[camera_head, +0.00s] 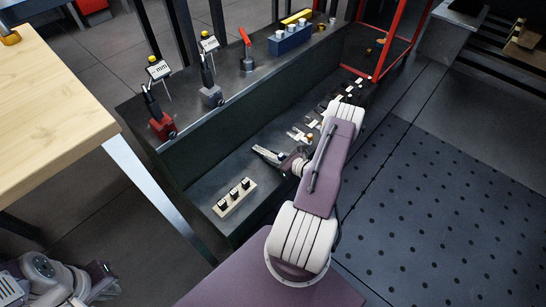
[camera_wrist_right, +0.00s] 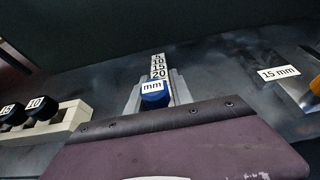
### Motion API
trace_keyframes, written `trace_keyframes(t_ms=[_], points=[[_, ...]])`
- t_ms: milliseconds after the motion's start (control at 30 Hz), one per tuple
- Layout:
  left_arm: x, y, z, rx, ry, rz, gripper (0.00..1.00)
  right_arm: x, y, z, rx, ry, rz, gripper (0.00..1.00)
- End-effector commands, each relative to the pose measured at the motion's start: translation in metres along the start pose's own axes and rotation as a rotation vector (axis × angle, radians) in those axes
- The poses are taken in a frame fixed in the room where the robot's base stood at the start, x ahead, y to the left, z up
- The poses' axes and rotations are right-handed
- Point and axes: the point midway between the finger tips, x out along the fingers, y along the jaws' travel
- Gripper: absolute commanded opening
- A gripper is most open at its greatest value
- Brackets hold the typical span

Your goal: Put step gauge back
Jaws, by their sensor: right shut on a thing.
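The step gauge (camera_wrist_right: 158,66), a narrow strip with stepped labels 5, 10, 15 and 20 and a blue part marked mm (camera_wrist_right: 153,94), stands between the grey fingers of my right gripper (camera_wrist_right: 154,86) in the right wrist view. In the head view, my right gripper (camera_head: 268,154) is shut low over the dark lower shelf, where the gauge is too small to make out clearly. I cannot tell whether the gauge touches the shelf. My left gripper (camera_head: 103,285) is at the lower left, away from the shelf; its jaws are unclear.
A pale block with black plugs (camera_head: 234,198) sits on the lower shelf (camera_head: 263,196), left of the right gripper. A 15 mm label (camera_wrist_right: 279,73) lies to the right. The upper ledge holds a red tool (camera_head: 163,125), a grey tool (camera_head: 211,95) and a blue block (camera_head: 290,40). A wooden table (camera_head: 50,110) stands left.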

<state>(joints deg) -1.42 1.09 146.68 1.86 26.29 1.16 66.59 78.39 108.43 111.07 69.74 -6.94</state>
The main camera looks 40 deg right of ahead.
Motion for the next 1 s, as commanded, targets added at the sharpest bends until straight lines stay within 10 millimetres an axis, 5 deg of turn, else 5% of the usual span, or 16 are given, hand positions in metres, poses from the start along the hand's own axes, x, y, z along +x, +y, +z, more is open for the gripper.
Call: trace_keyframes(t_ms=[667,700,800,1000], points=[[0.009,0.0,0.001,0.0,0.0,0.0,0.0,0.005,0.0,-0.01,-0.001,-0.003,0.0,0.0],[0.009,0.0,0.001,0.0,0.0,0.0,0.0,0.005,0.0,-0.01,-0.001,-0.003,0.0,0.3],[0.008,0.0,0.001,0.0,0.0,0.0,0.0,0.004,0.0,-0.01,-0.001,-0.002,0.0,0.53],[0.008,0.0,0.001,0.0,0.0,0.0,0.0,0.004,0.0,-0.01,0.0,-0.001,0.0,0.53]])
